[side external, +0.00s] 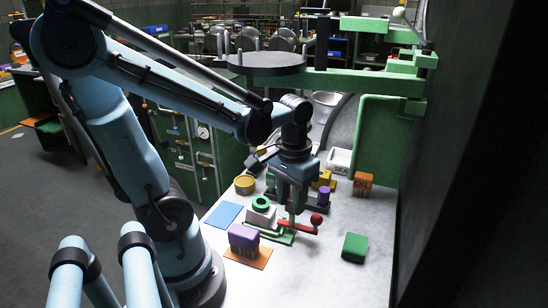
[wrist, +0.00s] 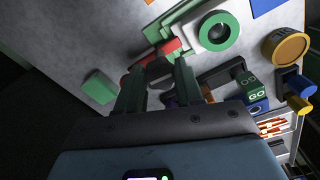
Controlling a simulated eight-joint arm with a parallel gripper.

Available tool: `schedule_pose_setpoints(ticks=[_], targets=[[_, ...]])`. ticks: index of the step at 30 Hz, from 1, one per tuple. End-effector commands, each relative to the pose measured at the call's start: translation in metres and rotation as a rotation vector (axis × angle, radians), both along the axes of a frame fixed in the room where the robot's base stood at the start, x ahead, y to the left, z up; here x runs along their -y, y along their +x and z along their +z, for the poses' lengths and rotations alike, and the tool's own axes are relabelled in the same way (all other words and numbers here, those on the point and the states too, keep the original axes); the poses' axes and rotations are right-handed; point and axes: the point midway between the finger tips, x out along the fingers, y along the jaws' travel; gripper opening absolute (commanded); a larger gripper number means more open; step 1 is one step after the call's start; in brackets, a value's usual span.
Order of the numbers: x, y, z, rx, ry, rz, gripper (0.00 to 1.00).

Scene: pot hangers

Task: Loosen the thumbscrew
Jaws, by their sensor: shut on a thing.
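My gripper (side external: 291,217) points down at a small green fixture (side external: 283,238) with a red lever (side external: 303,229) on the bench. In the wrist view my gripper's two green fingers (wrist: 160,75) stand on either side of a dark grey knob (wrist: 160,66), which appears to be the thumbscrew, and they are shut on it. The red lever (wrist: 170,46) shows just beyond the knob. In the side view the fingers hide the knob. The lever ends in a red ball (side external: 316,219) to the right of my gripper.
A white block with a green ring (side external: 261,204) stands close left of my gripper. A purple block (side external: 243,238) sits on an orange mat, and a green block (side external: 354,247) lies to the right.

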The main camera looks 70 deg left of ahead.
Motion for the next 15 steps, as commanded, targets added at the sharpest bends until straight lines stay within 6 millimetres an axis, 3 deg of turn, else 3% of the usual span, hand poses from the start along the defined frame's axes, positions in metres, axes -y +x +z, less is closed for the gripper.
schedule_pose_setpoints(ticks=[15], targets=[[0.0005, 0.0000, 0.0005, -0.003, 0.000, 0.112, 0.06]])
